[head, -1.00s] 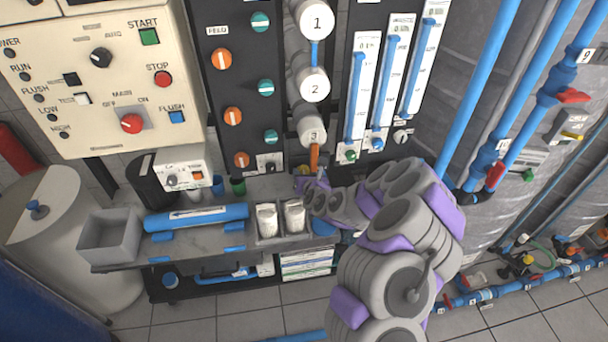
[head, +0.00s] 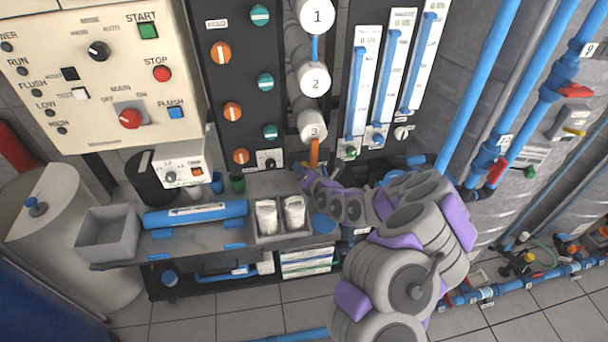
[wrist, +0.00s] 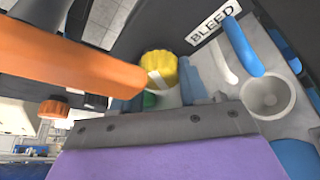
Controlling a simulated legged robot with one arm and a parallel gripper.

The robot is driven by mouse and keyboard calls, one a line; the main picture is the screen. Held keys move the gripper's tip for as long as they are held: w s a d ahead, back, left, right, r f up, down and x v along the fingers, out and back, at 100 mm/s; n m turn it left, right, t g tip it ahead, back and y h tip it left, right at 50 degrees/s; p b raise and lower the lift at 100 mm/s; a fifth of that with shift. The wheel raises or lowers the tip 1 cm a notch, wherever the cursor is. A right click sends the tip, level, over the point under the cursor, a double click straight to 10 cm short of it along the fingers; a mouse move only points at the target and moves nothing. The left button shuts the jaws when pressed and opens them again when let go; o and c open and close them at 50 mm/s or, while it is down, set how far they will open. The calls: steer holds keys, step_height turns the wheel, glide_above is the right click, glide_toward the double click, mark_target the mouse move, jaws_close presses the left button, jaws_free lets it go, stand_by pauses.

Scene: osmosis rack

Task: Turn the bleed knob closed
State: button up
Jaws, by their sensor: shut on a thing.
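The bleed knob (wrist: 160,68) is yellow and ribbed, with a pale mark on its face. It sits near the BLEED label (wrist: 213,25) in the wrist view. My gripper (wrist: 162,80) is shut on the knob, with blue-grey fingers on either side of it. Part of the knob's lower side and the contact are hard to see. In the head view my gripper (head: 304,174) is at the foot of the dark panel, below the orange pipe, and the knob is mostly hidden there.
An orange pipe (wrist: 75,60) crosses close on the left of the wrist view. A blue tube (wrist: 241,46) and a grey round cup (wrist: 268,96) lie to the right. The grey bench (head: 190,240) holds a blue cylinder (head: 195,214) and a tray (head: 108,233).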

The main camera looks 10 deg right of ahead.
steer(key=shift+f+m+y, duration=0.1)
steer(key=shift+m+y, duration=0.2)
steer(key=shift+m, duration=0.2)
steer(key=o, duration=1.1)
steer(key=shift+c, duration=0.2)
steer(key=p+v, duration=1)
steer(key=v, duration=0.7)
steer(key=shift+s+d, duration=0.2)
steer(key=shift+d, duration=0.05)
steer(key=shift+f, duration=0.15)
